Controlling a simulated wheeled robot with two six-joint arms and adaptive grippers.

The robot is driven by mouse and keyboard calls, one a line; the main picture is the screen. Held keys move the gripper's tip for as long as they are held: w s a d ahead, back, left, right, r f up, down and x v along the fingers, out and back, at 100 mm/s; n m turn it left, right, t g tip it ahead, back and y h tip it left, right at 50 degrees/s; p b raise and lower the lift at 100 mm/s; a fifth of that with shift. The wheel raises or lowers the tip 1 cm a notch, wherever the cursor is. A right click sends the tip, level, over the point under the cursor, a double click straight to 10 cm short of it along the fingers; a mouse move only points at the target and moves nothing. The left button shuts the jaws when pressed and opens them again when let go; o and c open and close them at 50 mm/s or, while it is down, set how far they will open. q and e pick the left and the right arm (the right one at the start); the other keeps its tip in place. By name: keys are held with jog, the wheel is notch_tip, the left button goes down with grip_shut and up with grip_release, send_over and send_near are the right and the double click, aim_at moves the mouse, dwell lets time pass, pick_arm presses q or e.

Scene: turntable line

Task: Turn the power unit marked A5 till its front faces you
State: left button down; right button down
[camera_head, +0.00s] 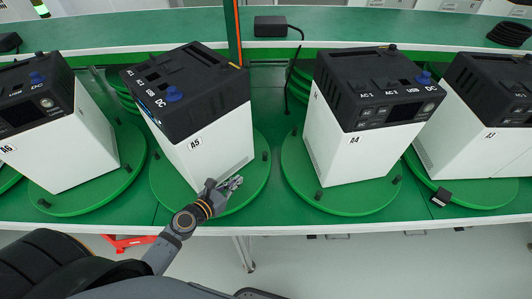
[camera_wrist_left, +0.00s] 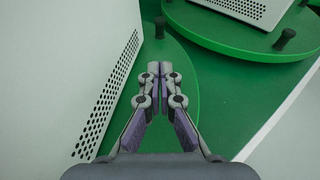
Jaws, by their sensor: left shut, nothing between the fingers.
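The power unit A5 (camera_head: 203,126) stands on a round green turntable (camera_head: 258,172) in the head view. Its label side is turned toward me, and its dark panel with a blue knob and the AC and USB marks is turned to the left. My left gripper (camera_head: 236,182) is shut and empty, low beside the right part of A5's near side, over the turntable. In the left wrist view, the closed fingertips (camera_wrist_left: 158,66) are over the green disc (camera_wrist_left: 185,80), right of a white wall with a vent grille (camera_wrist_left: 108,95). I cannot tell whether they touch the unit. My right gripper is out of view.
Unit A4 (camera_head: 345,140) stands on its own turntable to the right, with A3 (camera_head: 465,139) beyond it. Unit A6 (camera_head: 62,149) stands to the left. Short black pegs (camera_head: 265,155) rise from the turntable rims. A black adapter (camera_head: 270,26) lies on the back shelf.

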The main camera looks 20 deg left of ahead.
aim_at(259, 167)
pick_arm(q)
jog(key=x, duration=0.8)
jog(key=r+x, duration=0.1)
jog(key=x, duration=0.4)
jog(key=shift+w+d+r+p, duration=0.1)
jog(key=shift+w+d+p, duration=0.05)
jog(key=shift+w+p, duration=0.15)
